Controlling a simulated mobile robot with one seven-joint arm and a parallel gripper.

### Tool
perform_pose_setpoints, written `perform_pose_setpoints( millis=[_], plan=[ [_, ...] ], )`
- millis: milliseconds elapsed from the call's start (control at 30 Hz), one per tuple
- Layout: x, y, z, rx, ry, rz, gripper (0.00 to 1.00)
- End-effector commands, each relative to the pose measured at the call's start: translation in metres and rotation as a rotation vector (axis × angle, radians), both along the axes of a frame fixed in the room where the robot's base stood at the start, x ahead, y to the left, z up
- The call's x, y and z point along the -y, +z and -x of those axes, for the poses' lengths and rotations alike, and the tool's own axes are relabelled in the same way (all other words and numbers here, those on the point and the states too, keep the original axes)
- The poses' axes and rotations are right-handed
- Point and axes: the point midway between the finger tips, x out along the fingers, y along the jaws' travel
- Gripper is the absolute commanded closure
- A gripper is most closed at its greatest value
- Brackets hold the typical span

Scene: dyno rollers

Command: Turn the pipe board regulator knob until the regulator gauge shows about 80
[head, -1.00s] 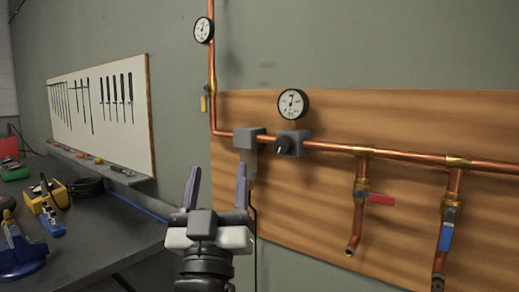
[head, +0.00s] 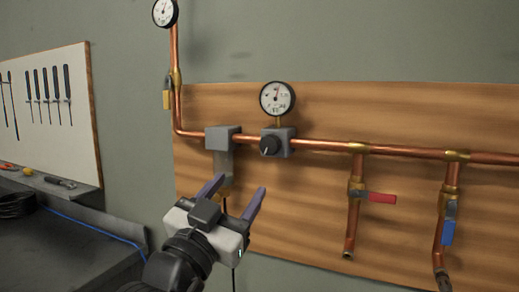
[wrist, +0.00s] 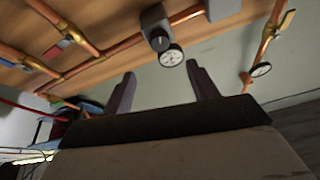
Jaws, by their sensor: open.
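The regulator is a grey block on the copper pipe with a black knob (head: 270,145) on its front. The regulator gauge (head: 277,98) is a round white dial above it; its needle points roughly upward, but the numbers are too small to read. My gripper (head: 240,194) is open and empty, below and left of the knob and apart from it, with its fingers pointing up and right. In the wrist view the knob (wrist: 158,43) and gauge (wrist: 171,55) show beyond the two spread fingers (wrist: 160,85), nearer the top edge.
A second gauge (head: 165,12) and a yellow-handled valve (head: 167,98) are on the upright pipe at left. A grey box (head: 223,138) sits left of the regulator. Red (head: 381,197) and blue (head: 447,233) valve handles hang at right. A dark workbench (head: 75,250) is at lower left.

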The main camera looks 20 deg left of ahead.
Motion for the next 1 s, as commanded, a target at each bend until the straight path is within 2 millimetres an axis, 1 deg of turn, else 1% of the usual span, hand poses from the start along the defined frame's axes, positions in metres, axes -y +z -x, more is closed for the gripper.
perform_pose_setpoints(
  millis=[33,400,533,600,733,1000],
  plan=[
    [0.002,0.005,-0.008,-0.001,-0.005,0.0,0.41],
    [0.007,0.036,-0.079,-0.001,-0.003,0.003,0.41],
    [0.008,0.043,-0.099,0.0,-0.002,0.001,0.41],
    [0.008,0.046,-0.106,0.0,-0.001,0.002,0.41],
    [0.009,0.048,-0.115,0.001,-0.001,0.001,0.41],
    [0.009,0.048,-0.118,0.001,0.002,0.001,0.41]
  ],
)
